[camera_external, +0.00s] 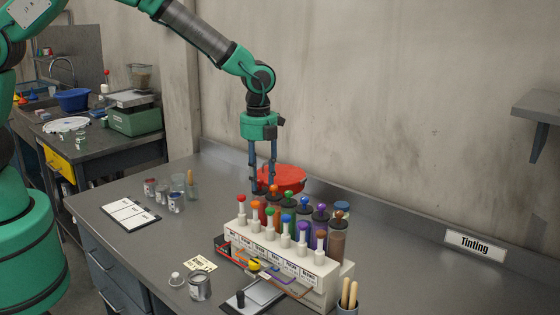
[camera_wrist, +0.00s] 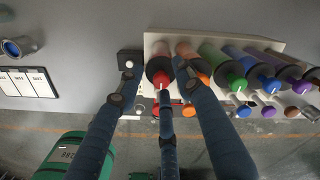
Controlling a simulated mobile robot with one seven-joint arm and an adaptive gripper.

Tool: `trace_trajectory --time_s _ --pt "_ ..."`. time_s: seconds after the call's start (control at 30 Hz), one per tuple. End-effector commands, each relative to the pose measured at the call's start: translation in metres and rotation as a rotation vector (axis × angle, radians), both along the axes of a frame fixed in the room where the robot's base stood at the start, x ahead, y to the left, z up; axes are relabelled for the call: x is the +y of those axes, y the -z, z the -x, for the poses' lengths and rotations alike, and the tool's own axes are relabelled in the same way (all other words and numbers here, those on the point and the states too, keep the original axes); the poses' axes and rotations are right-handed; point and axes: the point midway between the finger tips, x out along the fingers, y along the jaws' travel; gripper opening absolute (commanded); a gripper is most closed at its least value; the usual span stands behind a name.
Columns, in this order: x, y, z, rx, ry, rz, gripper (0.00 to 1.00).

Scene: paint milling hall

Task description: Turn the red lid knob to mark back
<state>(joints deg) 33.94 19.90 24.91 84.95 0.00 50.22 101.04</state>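The red lid knob (camera_wrist: 160,77) tops the first canister at the left end of the rack in the wrist view. A short white line on it points toward the bottom of that view. My gripper (camera_external: 262,188) hangs vertically over the left end of the canister row. In the wrist view its fingers (camera_wrist: 158,70) are spread, one to the left, one to the right and one below the knob. Contact with the knob cannot be told. In the external view my fingers and the front row mostly hide the red-lidded canister.
Canisters with orange, green (camera_external: 289,195), blue and purple knobs stand close to the right, behind a white rack (camera_external: 270,247) of plungers. Small jars (camera_external: 175,203) and a clipboard (camera_external: 131,213) are left.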

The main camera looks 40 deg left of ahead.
Motion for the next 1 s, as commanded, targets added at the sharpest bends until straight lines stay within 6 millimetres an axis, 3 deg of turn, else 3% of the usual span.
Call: trace_trajectory --time_s 0.13,0.3,0.73,1.0 --pt "0.0001 -0.0001 0.0001 0.000 0.000 0.000 0.34" --pt "0.0001 -0.0003 -0.0001 0.000 0.000 0.000 0.00" --pt "0.0004 -0.0012 -0.0011 -0.002 -0.031 0.001 0.00" --pt "0.0004 -0.0020 -0.0014 -0.004 -0.155 0.001 0.00"
